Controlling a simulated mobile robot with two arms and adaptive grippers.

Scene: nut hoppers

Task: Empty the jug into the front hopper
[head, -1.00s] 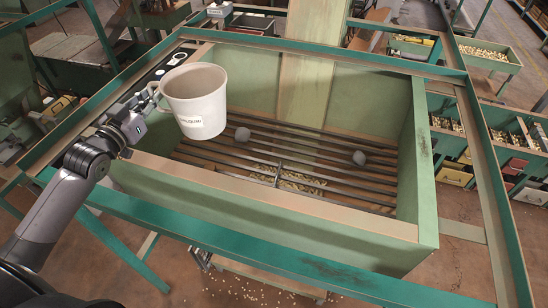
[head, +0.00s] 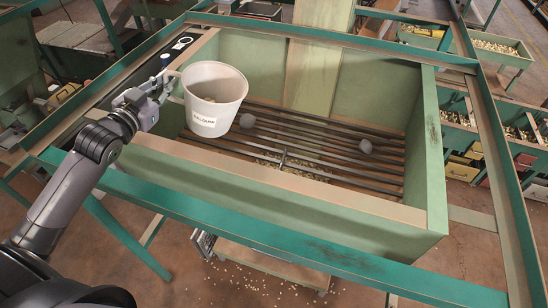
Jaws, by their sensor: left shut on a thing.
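The jug (head: 214,103) is white with a printed label. It is held above the left part of the front hopper (head: 265,191), tilted a little so that some of its tan contents (head: 213,99) show inside. My left gripper (head: 168,84) is shut on the jug's handle at its left side. The hopper is a green box with a grate of dark bars (head: 300,140) across it, and pale nuts (head: 290,168) show below the bars. No stream is seen leaving the jug. My right gripper is not in view.
Two grey lumps, one on the left (head: 247,121) and one on the right (head: 364,146), lie on the grate. A green frame (head: 270,247) surrounds the hopper. Nuts are scattered on the floor in front, and bins of nuts stand at the right.

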